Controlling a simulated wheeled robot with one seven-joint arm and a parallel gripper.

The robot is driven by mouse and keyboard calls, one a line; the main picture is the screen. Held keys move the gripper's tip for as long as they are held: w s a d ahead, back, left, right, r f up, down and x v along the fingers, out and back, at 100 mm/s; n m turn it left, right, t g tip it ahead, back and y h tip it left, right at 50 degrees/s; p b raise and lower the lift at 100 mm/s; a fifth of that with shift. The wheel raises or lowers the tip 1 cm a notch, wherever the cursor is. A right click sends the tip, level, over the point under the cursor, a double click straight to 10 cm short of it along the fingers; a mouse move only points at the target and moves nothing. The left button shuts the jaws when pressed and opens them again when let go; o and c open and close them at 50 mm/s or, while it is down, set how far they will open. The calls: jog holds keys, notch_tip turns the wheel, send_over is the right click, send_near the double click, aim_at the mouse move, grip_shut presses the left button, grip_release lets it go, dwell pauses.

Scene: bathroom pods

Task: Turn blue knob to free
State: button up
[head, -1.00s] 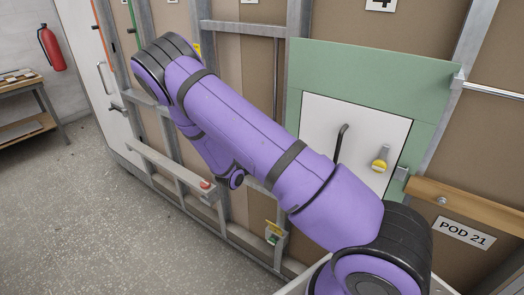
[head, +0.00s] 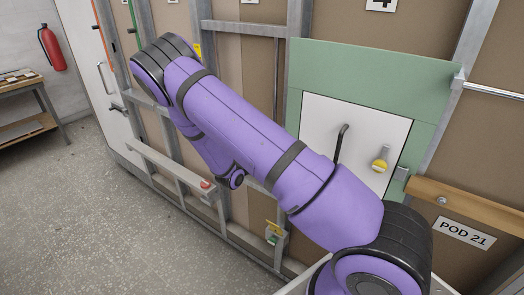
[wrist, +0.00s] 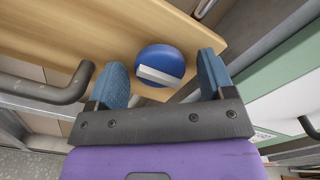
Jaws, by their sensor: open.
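The blue knob (wrist: 152,57) is a round blue disc with a white bar across its face, seen in the wrist view against a light wooden board. The bar runs nearly level there, tilted slightly down to the right. My gripper (wrist: 162,62) is open, with one blue-padded finger to the left of the knob and one to the right. The knob lies between and slightly beyond the fingertips, and I cannot tell whether either touches it. In the head view my purple arm hides the gripper, and the blue knob does not show.
In the wrist view a dark bent bar (wrist: 50,90) is close to the left finger. A wooden rail (head: 470,205) is at the right. Open floor (head: 110,220) lies left.

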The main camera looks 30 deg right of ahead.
jog(key=v, duration=1)
jog(key=shift+a, duration=0.4)
jog(key=shift+s, duration=0.1)
jog(key=shift+r, duration=0.15)
jog(key=s+d+r+m+g+y, duration=0.1)
jog(key=s+r+m+g+y, duration=0.4)
jog(key=r+m, duration=0.4)
jog(key=s+d+r+m+g+y, duration=0.1)
jog(key=s+r+m+g+y, duration=0.15)
jog(key=s+r+m, duration=0.65)
jog(key=s+a+r+m+t+y, duration=0.3)
jog(key=s+r+m, duration=0.3)
jog(key=s+r, duration=0.2)
jog(key=s+a+r+m+t+y, duration=0.3)
jog(key=s+a+r+m+y, duration=0.1)
jog(key=s+r, duration=0.4)
jog(key=shift+s+a+r+m+t+y, duration=0.25)
jog(key=shift+s+r+m+t+y, duration=0.25)
jog(key=shift+m+y, duration=0.6)
